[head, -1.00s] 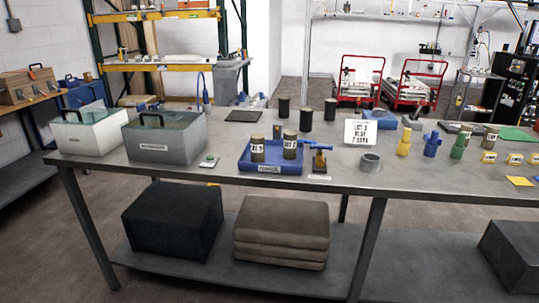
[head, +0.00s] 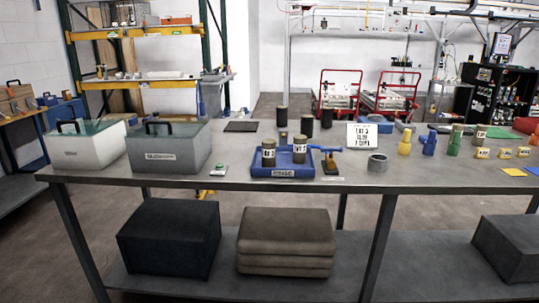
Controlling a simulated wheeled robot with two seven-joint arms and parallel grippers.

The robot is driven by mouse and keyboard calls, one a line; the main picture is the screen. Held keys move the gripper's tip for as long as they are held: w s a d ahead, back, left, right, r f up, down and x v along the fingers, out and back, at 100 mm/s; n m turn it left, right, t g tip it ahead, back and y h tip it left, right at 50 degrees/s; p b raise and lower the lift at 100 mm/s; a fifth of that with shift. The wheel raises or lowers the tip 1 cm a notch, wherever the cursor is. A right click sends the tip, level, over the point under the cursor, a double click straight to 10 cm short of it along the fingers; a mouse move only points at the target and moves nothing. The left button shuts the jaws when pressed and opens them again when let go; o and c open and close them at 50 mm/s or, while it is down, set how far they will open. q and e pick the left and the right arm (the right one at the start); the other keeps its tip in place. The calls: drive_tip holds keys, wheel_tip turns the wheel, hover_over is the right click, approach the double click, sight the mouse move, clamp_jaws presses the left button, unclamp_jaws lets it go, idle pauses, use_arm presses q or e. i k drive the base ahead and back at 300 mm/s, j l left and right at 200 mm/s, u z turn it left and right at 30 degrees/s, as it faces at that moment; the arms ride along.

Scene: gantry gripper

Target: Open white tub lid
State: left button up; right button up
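The white tub (head: 88,150) stands at the left end of the long metal table. Its greenish, see-through lid (head: 98,131) lies on top and looks shut, with a dark handle (head: 69,126) on it. A grey tub (head: 170,152) with a similar lid and dark handle stands just to its right, with a label on its front. Neither of my grippers shows in the head view.
The grey metal table (head: 230,178) runs across the view. A blue tray (head: 258,164) with labelled canisters stands mid-table, beside a white sign (head: 368,134). Bare table lies right of the grey tub, around a small green-topped item (head: 218,170). Dark boxes sit on the lower shelf.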

sight(76, 125)
drive_tip(key=u, duration=1.2)
